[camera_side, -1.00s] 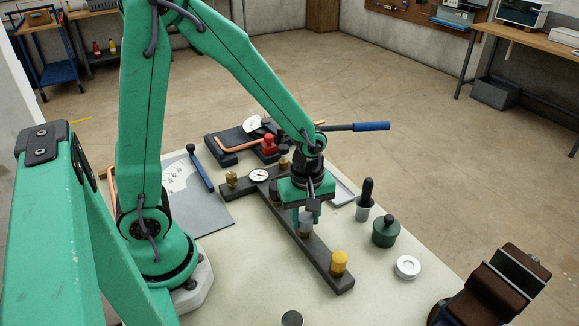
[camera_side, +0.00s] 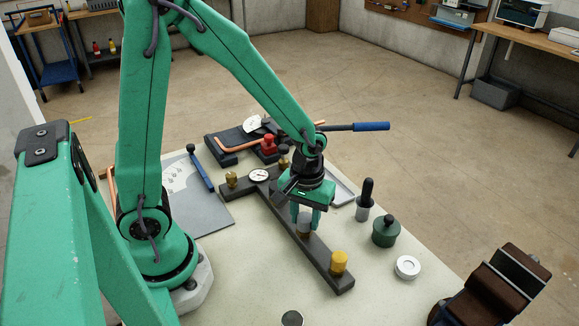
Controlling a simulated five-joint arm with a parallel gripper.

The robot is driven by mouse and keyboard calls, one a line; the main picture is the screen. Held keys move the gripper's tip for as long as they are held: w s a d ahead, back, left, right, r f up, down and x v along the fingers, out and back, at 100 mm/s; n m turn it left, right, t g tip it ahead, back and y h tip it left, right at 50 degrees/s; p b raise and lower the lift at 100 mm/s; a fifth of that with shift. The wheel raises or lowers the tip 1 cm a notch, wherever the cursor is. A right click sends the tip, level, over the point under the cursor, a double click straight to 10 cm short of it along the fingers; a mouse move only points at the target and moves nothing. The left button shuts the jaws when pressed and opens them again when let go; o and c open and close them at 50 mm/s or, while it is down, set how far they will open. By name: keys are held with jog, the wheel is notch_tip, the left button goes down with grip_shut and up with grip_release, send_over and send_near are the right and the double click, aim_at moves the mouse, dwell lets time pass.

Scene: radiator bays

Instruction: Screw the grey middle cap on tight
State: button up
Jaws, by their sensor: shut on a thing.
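The grey middle cap (camera_side: 304,225) sits on the dark manifold bar (camera_side: 316,262), about midway along its near part. My gripper (camera_side: 305,216) points down over it, with its green fingers shut around the cap. The fingers hide part of the cap, and its seat on the bar is hard to make out. A yellow cap (camera_side: 339,262) stands at the near end of the bar. A dark cap (camera_side: 284,151) shows behind my gripper toward the far end.
A round gauge (camera_side: 259,175) and a brass fitting (camera_side: 231,179) sit on the bar's side branch. A black-handled tool (camera_side: 366,193), a green pot (camera_side: 385,231) and a white ring (camera_side: 407,267) stand to the right. The front table is mostly clear.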

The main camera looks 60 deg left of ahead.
jog(key=shift+o, duration=0.2)
jog(key=m, duration=0.5)
jog(key=shift+m, duration=0.4)
jog(key=m, duration=0.5)
jog(key=shift+c, duration=0.2)
jog(key=o, duration=1)
jog(key=shift+c, duration=0.2)
jog(key=shift+r, duration=0.15)
jog(key=shift+r, duration=3.35)
jog(key=shift+r, duration=0.1)
